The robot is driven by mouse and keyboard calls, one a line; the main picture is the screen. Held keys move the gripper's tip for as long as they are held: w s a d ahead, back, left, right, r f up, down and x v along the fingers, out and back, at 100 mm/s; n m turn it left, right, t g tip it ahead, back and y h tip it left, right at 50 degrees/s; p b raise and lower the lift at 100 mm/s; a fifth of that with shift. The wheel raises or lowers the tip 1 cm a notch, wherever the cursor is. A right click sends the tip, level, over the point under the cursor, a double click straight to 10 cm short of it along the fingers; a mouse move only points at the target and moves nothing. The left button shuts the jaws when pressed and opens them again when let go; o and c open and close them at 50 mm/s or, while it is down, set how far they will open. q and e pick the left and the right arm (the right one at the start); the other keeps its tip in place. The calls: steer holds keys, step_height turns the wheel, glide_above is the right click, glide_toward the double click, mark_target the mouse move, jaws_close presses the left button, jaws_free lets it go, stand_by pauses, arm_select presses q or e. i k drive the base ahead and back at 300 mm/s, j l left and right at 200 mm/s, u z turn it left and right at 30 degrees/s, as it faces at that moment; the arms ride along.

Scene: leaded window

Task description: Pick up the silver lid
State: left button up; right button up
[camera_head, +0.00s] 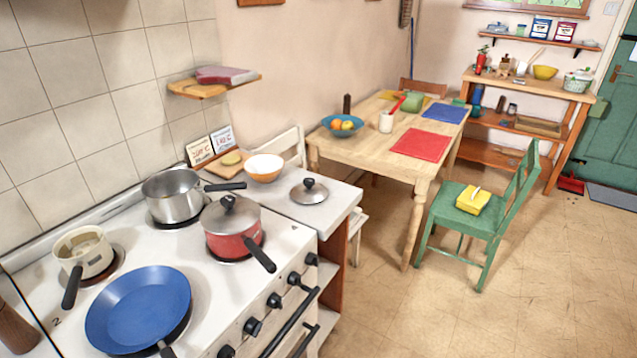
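A silver lid (309,192) with a dark knob lies flat on the white counter to the right of the stove. Nothing covers it. A red pot (232,244) stands on the stove to its left, and a second lid (231,213), greyish with a dark knob, sits on that pot. Neither of my grippers shows in the head view.
The stove (205,311) also holds a steel saucepan (173,198), a cream pan (82,253) and a blue frying pan (138,309). A white bowl (264,168) stands behind the silver lid. A wooden table (346,149) and a green chair (487,222) stand beyond. The right foreground floor is clear.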

mark_target(309, 192)
steer(key=i+l, duration=0.4)
steer(key=i+l+u, duration=0.1)
steer(key=i+l, duration=0.3)
steer(key=l, duration=0.15)
